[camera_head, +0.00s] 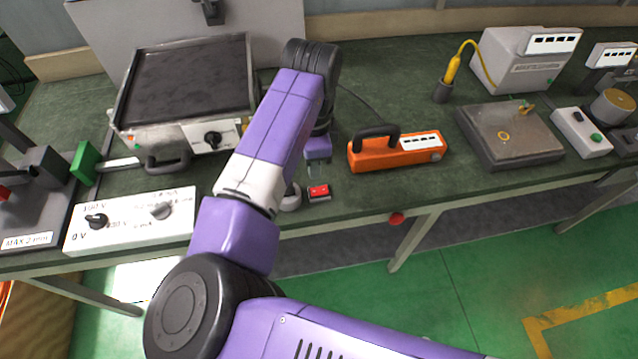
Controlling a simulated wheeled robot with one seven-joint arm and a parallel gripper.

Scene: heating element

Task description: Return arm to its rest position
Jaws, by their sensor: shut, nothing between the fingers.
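My purple and white arm reaches from the bottom of the picture up over the green workbench (400,85). Its black wrist joint is bent above the bench, to the right of the hot plate. My gripper (315,172) hangs below the wrist, partly hidden by the arm, and points down toward the bench. It is shut with nothing held. A small box with a red button (318,191) sits just below it in the picture, near the bench's front edge. I cannot tell whether the gripper touches anything.
A dark-topped hot plate (185,85) with a knob stands left. A white switch box (130,220) is at front left. An orange device (395,151) with a black handle stands right of the gripper. A grey plate (510,135) and a white instrument (525,60) stand farther right.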

